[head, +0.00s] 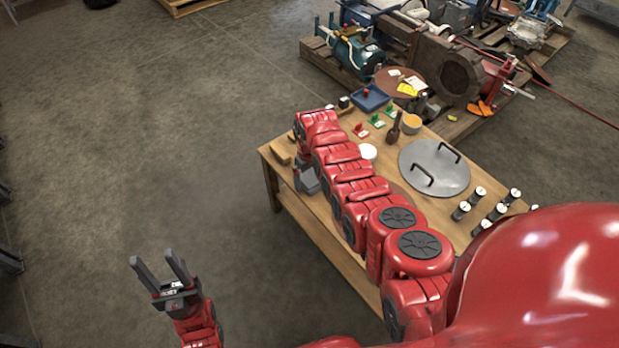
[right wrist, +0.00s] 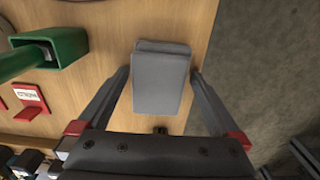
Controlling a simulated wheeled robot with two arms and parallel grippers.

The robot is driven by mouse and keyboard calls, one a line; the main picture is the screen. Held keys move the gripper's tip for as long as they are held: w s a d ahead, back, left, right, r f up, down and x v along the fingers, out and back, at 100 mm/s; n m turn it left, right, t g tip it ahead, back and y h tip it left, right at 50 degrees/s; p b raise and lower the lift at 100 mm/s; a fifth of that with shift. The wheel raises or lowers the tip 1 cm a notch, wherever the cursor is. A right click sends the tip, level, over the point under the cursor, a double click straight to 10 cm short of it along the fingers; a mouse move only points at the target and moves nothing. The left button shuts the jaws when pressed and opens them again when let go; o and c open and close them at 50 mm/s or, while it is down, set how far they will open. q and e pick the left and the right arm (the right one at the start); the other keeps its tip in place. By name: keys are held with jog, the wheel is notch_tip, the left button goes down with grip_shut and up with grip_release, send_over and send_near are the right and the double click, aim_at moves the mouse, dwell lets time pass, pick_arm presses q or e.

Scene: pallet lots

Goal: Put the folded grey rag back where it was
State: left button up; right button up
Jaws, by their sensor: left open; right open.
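The folded grey rag (right wrist: 160,85) lies flat on the wooden table close to its edge in the right wrist view. My right gripper (right wrist: 159,74) is open, with one finger on each side of the rag. I cannot tell whether the fingers touch it. In the head view my right arm reaches over the table, and its gripper (head: 308,180) is at the table's left edge, mostly hidden by the arm. I cannot make out the rag clearly there. My left gripper (head: 154,257) is open and empty above the floor, left of the table.
The table (head: 320,236) holds a grey round lid (head: 435,178) with two handles, several small cylinders, a brown bottle (head: 394,131) and a blue tray (head: 370,98).

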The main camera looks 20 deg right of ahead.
aim_at(309, 179)
jog(key=shift+r, duration=0.55)
notch_tip(309, 179, up, 11)
jog(key=p, duration=0.2)
jog(key=shift+s, duration=0.1)
